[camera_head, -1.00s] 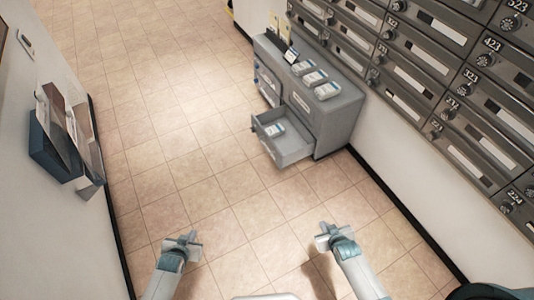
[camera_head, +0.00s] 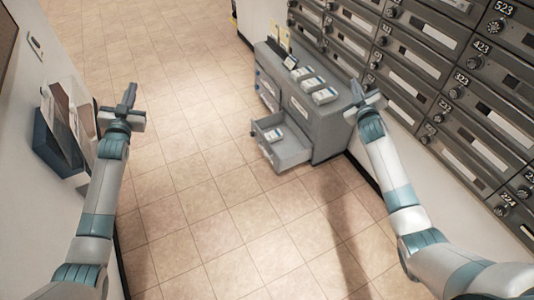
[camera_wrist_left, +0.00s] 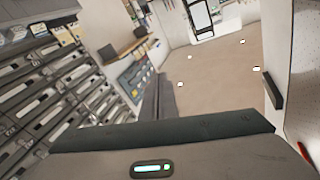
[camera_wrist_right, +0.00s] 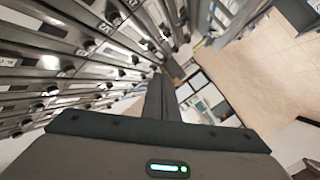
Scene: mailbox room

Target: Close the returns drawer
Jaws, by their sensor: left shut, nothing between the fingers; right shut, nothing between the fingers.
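The returns drawer (camera_head: 290,151) is pulled out of the lower part of the grey cabinet (camera_head: 327,129) in the head view. A small white and blue item (camera_head: 273,135) lies inside it. My left gripper (camera_head: 128,98) is shut and empty, raised at the left near the wall, well away from the drawer. My right gripper (camera_head: 362,93) is shut and empty, to the right of the cabinet top in the picture, beside the mailboxes. I cannot tell how close it is to the cabinet. The wrist views do not show the drawer clearly.
Several white and blue boxes (camera_head: 324,96) sit on the cabinet top. A mailbox wall (camera_head: 440,75) runs along the right. A wall holder with papers (camera_head: 60,150) is at the left. The tiled floor (camera_head: 220,220) in front of the drawer is clear.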

